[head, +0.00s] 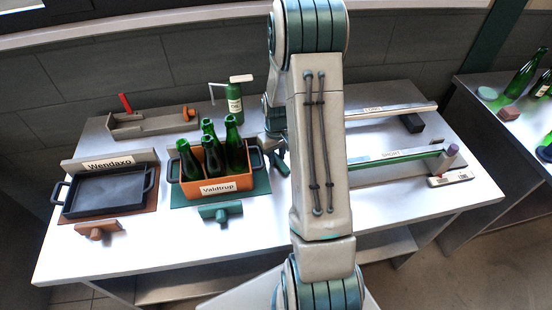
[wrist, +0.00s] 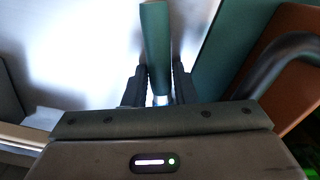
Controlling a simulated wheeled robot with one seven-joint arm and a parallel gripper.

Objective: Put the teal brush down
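The teal brush (wrist: 155,45) shows in the wrist view as a teal bar standing between the two dark fingers of my gripper (wrist: 159,80). The fingers are close against its sides, and its far end points away from me. In the head view my gripper (head: 279,160) is small and partly hidden by my arm, over the table just right of the orange Valdtrup crate (head: 218,188). A teal T-shaped piece (head: 221,211) lies in front of that crate, and a brown one (head: 98,229) lies in front of the Wendaxo tray (head: 105,192).
The crate holds several green bottles (head: 210,155) and sits on a teal mat (head: 262,186). A green pump bottle (head: 234,100) and a grey holder (head: 150,122) stand behind. SHORT (head: 395,155) and LONG (head: 385,109) rails lie right. The table front is mostly clear.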

